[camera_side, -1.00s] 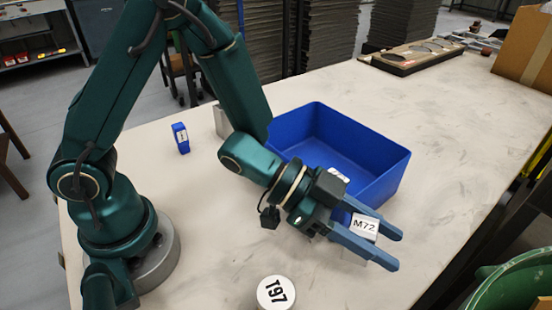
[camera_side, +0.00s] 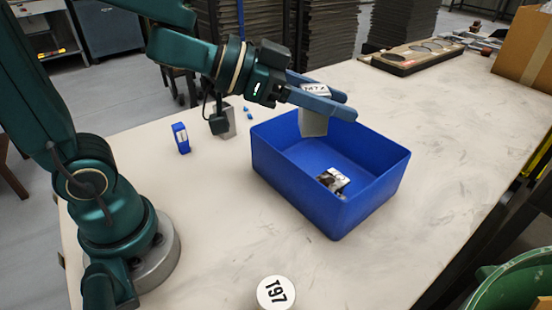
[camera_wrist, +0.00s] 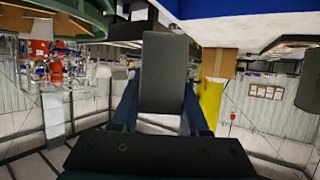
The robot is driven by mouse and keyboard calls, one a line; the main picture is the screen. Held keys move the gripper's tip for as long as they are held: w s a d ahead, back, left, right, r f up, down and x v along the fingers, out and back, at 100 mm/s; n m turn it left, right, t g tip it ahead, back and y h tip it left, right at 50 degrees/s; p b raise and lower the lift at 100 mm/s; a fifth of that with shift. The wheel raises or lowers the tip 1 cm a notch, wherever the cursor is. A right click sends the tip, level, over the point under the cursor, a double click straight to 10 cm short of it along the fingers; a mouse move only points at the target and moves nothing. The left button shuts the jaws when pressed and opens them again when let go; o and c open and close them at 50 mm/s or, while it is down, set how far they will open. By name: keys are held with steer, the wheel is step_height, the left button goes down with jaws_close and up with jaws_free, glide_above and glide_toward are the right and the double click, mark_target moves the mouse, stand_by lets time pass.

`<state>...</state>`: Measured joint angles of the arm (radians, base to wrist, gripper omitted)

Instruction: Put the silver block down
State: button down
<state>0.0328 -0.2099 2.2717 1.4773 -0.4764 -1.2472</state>
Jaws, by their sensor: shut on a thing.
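My gripper (camera_side: 322,100) is shut on the silver block (camera_side: 314,123), which hangs between the blue fingers. A white label reading M72 shows on the block's top. The block is above the far part of the blue bin (camera_side: 329,214), apart from the bin's floor. In the wrist view the block (camera_wrist: 166,75) is a dark grey slab between the fingers, with its lower end hidden by the gripper. What lies under the block is not visible in the wrist view.
A small silver and dark thing (camera_side: 333,180) lies inside the bin. A blue block (camera_side: 181,138), a grey block (camera_side: 226,122) and small blue pieces (camera_side: 248,113) are left of the bin. A round T97 piece (camera_side: 276,293) is at the front. The table right of the bin is clear.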

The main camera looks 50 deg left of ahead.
steer(key=s+a+n+t+y, duration=0.2)
steer(key=a+n+y, duration=0.4)
steer(key=a, duration=0.5)
steer(key=shift+s+f+y, duration=0.4)
steer(key=shift+s+y, duration=0.15)
steer(key=shift+y, duration=0.05)
steer(key=shift+a, duration=0.1)
steer(key=w+a+f, duration=0.2)
steer(key=w+a, duration=0.6)
steer(key=a, duration=0.2)
steer(key=w+a+f, duration=0.1)
steer(key=a+f, duration=0.5)
steer(key=a, duration=0.6)
steer(key=w+d+f, duration=0.2)
steer(key=w, duration=0.1)
steer(key=w+d+f, duration=0.2)
steer(key=w+d, duration=0.1)
steer(key=w+d+f, duration=0.2)
steer(key=w+d, duration=0.1)
steer(key=shift+f, duration=2.35)
